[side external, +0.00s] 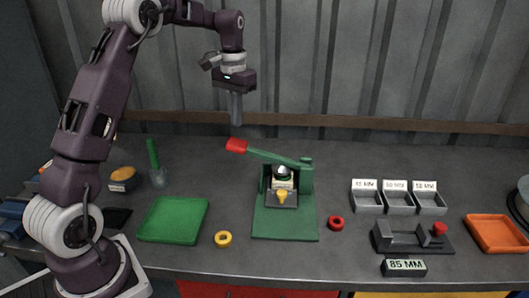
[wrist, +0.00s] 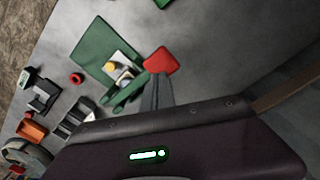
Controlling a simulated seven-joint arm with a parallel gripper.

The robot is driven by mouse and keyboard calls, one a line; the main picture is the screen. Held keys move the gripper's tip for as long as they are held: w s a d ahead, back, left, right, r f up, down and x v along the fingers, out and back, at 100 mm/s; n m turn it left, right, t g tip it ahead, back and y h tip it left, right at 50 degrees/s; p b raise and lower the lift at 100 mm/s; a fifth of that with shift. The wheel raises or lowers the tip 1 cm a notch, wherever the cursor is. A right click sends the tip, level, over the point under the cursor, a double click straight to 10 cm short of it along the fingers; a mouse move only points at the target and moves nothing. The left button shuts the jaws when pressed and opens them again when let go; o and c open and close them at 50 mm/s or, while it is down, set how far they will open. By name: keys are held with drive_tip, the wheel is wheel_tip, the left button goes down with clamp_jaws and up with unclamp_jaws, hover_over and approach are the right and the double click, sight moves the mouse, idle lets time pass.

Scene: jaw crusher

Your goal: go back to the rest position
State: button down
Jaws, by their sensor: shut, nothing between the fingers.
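My gripper (side external: 236,108) is in the air above the bench, pointing down, with its fingers together and nothing between them. It also shows in the wrist view (wrist: 158,84). Below it in the side view is the green jaw crusher (side external: 285,222), whose lever has a red handle (side external: 237,146). The lever slopes up to the left. The fingertips are above the red handle and look apart from it. In the wrist view the red handle (wrist: 160,61) appears just beyond the fingertips. A yellow piece (side external: 282,196) and a pale block with a dark round top sit in the crusher.
A green tray (side external: 173,220), a yellow ring (side external: 223,239) and a red ring (side external: 336,223) lie around the crusher. Grey labelled bins (side external: 399,203), a dark gauge fixture (side external: 411,240), an "85 MM" display (side external: 404,267) and an orange tray (side external: 497,234) are at right. A corrugated wall stands behind.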

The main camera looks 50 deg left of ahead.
drive_tip(key=s+d+r+m+t, duration=0.1)
drive_tip(key=s+d+r+t, duration=0.2)
drive_tip(key=s+d+r, duration=0.85)
drive_tip(key=s+d+f+m+t, duration=0.1)
drive_tip(key=s+d+f, duration=0.2)
drive_tip(key=s, duration=0.5)
drive_tip(key=s+d+f+m+t, duration=0.1)
drive_tip(key=s+d+f, duration=0.1)
drive_tip(key=s+d, duration=0.4)
drive_tip(key=s, duration=0.3)
drive_tip(key=shift+d+f+t, duration=0.3)
drive_tip(key=shift+f, duration=0.1)
